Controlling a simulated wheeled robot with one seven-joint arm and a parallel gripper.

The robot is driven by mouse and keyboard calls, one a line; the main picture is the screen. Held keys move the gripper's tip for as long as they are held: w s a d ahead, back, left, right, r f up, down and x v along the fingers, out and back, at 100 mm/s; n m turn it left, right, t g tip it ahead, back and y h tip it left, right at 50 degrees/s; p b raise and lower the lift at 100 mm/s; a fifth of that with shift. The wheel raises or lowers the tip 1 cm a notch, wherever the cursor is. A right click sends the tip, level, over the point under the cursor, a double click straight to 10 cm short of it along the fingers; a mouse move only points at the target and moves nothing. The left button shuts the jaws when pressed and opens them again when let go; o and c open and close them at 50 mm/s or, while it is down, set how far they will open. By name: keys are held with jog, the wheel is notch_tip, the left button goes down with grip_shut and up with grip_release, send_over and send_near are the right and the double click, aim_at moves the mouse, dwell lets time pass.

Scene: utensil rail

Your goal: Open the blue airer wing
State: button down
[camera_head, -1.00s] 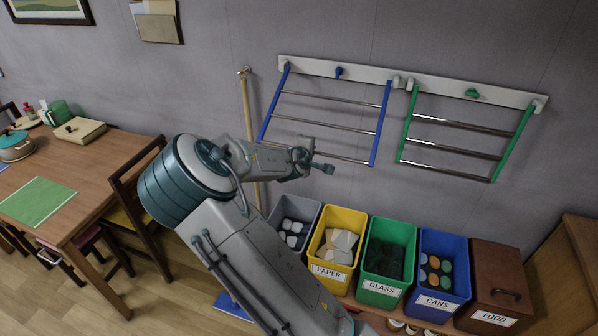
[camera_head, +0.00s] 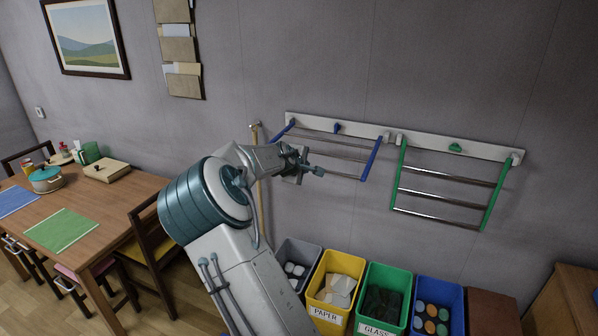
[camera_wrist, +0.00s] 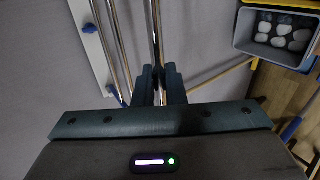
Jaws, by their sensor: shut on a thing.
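The blue airer wing (camera_head: 371,158) hangs from the white wall rail (camera_head: 310,122). It has blue side arms and thin metal bars, and its lower end stands out from the wall. My gripper (camera_head: 308,172) is at its outer bar, near the left side. In the wrist view my gripper (camera_wrist: 159,82) is shut on this metal bar (camera_wrist: 156,35), which runs between the two fingers. My arm hides the lower left part of the wing. A blue knob (camera_head: 337,128) sits on the rail above the wing; it also shows in the wrist view (camera_wrist: 89,28).
The green wing (camera_head: 492,206) hangs down flat at the right. Below stand a grey bin (camera_head: 299,252), a yellow paper bin (camera_head: 323,310), a green glass bin (camera_head: 374,310) and a blue bin (camera_head: 455,300). A wooden pole (camera_head: 259,200) leans behind my arm. A table and chairs are at the left.

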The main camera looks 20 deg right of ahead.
jog(key=shift+d+r, duration=0.1)
jog(key=shift+d, duration=0.05)
jog(key=c, duration=1.7)
grip_release()
jog(key=shift+o, duration=0.6)
jog(key=shift+w+d, duration=0.1)
jog(key=shift+d, duration=0.1)
jog(key=shift+a, duration=0.3)
jog(key=b+v, duration=0.4)
jog(key=v, duration=0.9)
jog(key=shift+s, duration=0.25)
